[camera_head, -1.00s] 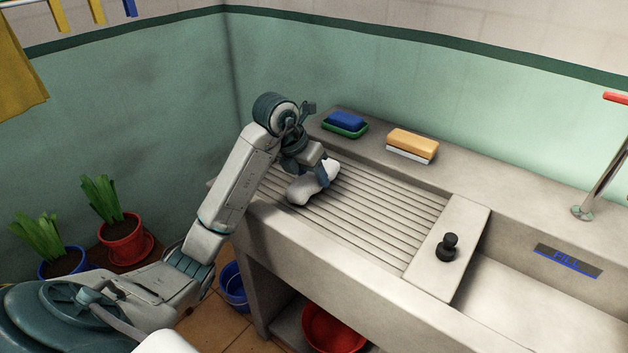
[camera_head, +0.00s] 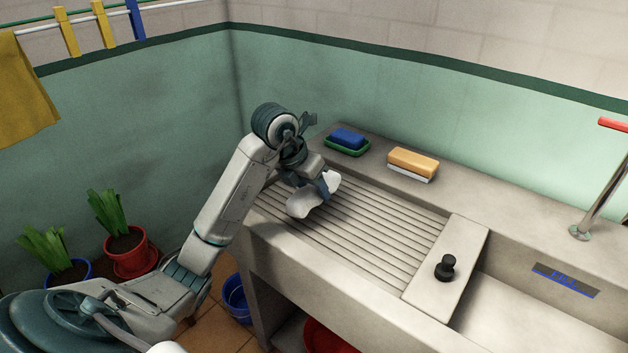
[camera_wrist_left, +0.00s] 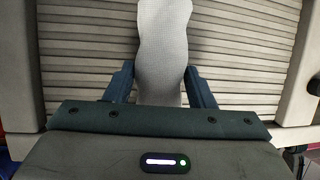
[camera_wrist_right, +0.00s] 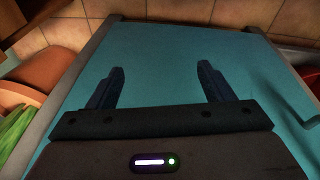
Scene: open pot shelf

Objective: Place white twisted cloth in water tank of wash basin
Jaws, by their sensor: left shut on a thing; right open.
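The white twisted cloth (camera_head: 304,203) is over the left end of the ribbed washboard (camera_head: 380,232) of the stone wash basin. My left gripper (camera_head: 322,186) is shut on the cloth's middle. In the left wrist view the cloth (camera_wrist_left: 163,45) runs lengthwise between the two fingers (camera_wrist_left: 160,88), above the ribs. The water tank (camera_head: 540,312) is at the right, and only part of it shows. My right gripper (camera_wrist_right: 160,88) is open and empty in the right wrist view, above a flat blue-green surface (camera_wrist_right: 180,60). It does not show in the head view.
A blue soap in a green dish (camera_head: 347,142) and an orange-and-white brush (camera_head: 412,164) lie on the back ledge. A black plug-like knob (camera_head: 446,267) stands on the divider between washboard and tank. A red-handled tap (camera_head: 598,195) rises at the right. Potted plants (camera_head: 128,245) stand left.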

